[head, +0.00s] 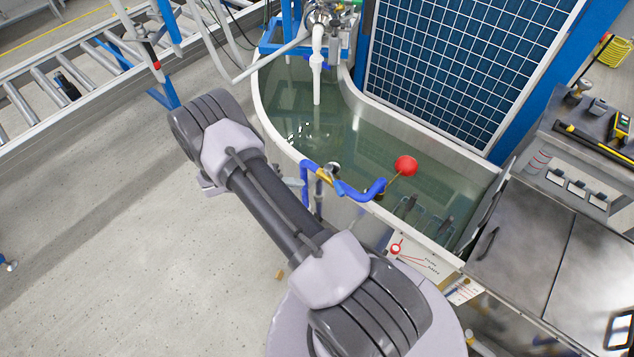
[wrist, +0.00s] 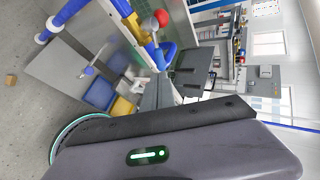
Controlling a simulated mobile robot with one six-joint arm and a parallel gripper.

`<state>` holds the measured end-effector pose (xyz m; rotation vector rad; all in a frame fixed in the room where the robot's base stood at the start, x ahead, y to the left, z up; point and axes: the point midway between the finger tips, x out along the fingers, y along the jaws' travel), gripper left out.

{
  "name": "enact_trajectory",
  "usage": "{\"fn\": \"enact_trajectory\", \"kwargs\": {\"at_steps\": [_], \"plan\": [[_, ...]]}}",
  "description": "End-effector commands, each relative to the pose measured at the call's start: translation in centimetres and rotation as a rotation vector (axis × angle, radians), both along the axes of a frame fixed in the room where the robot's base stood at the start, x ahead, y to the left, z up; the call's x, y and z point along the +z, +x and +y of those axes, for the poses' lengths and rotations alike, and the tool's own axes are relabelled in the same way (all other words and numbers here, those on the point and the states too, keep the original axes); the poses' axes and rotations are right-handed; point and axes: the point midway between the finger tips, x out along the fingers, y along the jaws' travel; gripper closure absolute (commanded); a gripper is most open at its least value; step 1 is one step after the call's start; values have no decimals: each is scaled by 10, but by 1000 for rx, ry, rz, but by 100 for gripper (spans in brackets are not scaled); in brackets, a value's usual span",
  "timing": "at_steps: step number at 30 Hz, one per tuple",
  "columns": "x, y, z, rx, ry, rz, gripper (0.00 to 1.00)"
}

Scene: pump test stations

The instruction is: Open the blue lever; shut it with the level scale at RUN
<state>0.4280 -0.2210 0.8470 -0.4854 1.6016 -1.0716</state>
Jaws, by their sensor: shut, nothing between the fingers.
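The blue lever (head: 362,190) is a bent blue handle by the tank's near rim, joined to a brass-coloured fitting (head: 326,175) on a blue pipe. It also shows in the wrist view (wrist: 156,55). A red ball (head: 405,165) on a thin brass rod stands beside the lever's end. The level scale seems to be the white plate (head: 424,262) with a red round mark and red lines on the tank's front; its lettering is too small to read. My gripper (wrist: 160,80) is shut and empty, apart from the lever; my arm hides it in the head view.
The tank (head: 260,105) holds greenish water, with a white spout pipe (head: 317,70) above it. A metal bench (head: 520,235) stands at the right. A roller conveyor (head: 40,105) runs at the upper left. The floor at the left is mostly clear.

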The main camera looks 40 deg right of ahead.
Motion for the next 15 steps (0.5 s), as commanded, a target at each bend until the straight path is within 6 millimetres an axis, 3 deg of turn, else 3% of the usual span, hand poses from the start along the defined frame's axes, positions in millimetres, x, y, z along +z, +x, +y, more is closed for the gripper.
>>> {"fn": "enact_trajectory", "kwargs": {"at_steps": [15], "plan": [[-64,-37,-82,-6,4,2,100]]}}
